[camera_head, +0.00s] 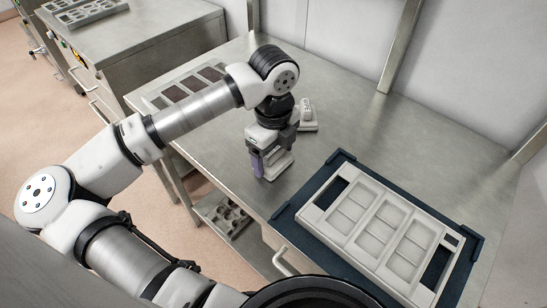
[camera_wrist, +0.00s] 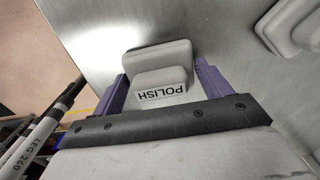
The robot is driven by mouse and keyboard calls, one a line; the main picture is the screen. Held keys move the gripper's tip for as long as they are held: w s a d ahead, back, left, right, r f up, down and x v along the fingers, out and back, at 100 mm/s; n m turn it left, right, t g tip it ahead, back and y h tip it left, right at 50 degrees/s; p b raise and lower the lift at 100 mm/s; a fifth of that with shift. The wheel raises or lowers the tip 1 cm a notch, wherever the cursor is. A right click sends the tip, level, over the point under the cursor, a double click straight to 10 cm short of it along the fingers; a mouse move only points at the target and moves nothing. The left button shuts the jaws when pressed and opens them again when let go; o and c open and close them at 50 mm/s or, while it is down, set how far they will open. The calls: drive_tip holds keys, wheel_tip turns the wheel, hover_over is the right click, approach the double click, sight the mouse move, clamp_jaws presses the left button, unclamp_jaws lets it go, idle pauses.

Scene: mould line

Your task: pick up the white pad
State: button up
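A white pad with a raised block labelled POLISH (camera_wrist: 160,80) sits in the wrist view, between my gripper's two purple fingers (camera_wrist: 160,85). Narrow gaps seem to show between the raised block and the fingers, so my gripper looks open around it. In the head view, my gripper (camera_head: 271,164) points down at the steel table, with the white pad (camera_head: 282,163) low between its fingers. The pad looks to be at table level. The fingers partly hide its sides. A second white handled piece (camera_head: 308,117) lies just behind my gripper, also at upper right in the wrist view (camera_wrist: 288,22).
A white tray with several recesses (camera_head: 375,228) lies on a dark blue mat (camera_head: 287,221) at front right. Another tray with dark recesses (camera_head: 190,88) lies behind my arm. The steel table (camera_head: 350,120) is clear towards the back wall.

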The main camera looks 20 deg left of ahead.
drive_tip(key=shift+c, duration=1.3)
drive_tip(key=shift+r, duration=0.2)
wheel_tip(320, 180, up, 20)
drive_tip(key=b, duration=0.3)
drive_tip(key=shift+f, duration=0.15)
